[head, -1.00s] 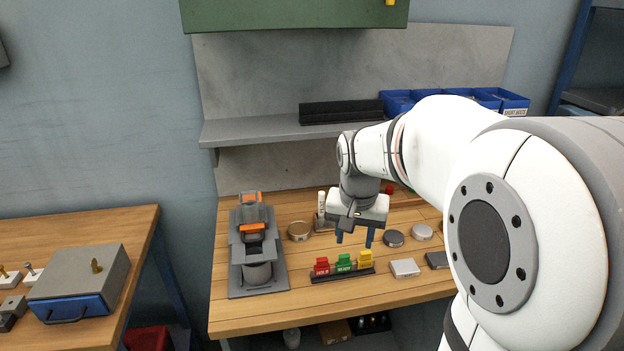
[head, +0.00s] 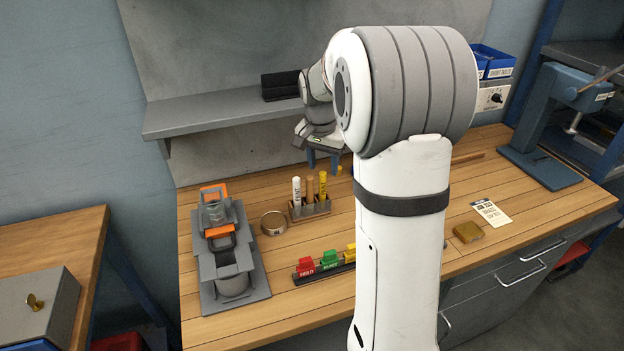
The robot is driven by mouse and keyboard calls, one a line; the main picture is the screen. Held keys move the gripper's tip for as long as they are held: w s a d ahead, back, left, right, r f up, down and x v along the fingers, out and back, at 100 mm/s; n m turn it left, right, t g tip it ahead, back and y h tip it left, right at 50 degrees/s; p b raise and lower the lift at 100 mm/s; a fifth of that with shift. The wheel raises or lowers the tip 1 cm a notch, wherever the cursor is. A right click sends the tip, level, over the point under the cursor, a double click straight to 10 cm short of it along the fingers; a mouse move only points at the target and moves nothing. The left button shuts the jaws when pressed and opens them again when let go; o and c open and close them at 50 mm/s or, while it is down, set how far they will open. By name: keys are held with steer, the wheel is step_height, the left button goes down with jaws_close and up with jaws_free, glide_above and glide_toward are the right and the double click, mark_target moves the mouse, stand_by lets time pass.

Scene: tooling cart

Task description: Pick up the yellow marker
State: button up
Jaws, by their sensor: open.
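A yellow marker (head: 323,187) stands upright in a small holder (head: 309,211), at the right of a brown marker (head: 310,190) and a white marker (head: 297,191). My gripper (head: 324,164) is open and empty, fingers pointing down. In the picture it is just above the yellow marker's top; the fingers seem to be behind it, and I cannot tell the exact gap. My arm covers part of the bench to the right.
A rack with red (head: 305,266), green (head: 329,258) and yellow tags (head: 350,251) stands in front of the holder, partly hidden by my arm. A round tin (head: 273,223) and a grey fixture (head: 227,262) with orange parts are at left. A shelf (head: 215,115) is behind.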

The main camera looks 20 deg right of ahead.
mark_target(323, 182)
steer(key=shift+w+d+f, duration=0.1)
steer(key=shift+w+f, duration=0.05)
steer(key=shift+w, duration=0.05)
steer(key=f, duration=0.2)
steer(key=f+p, duration=0.1)
steer(key=f, duration=0.1)
steer(key=w+f, duration=0.1)
steer(key=f, duration=0.2)
steer(key=shift+d, duration=0.25)
steer(key=shift+s, duration=0.1)
jaws_close()
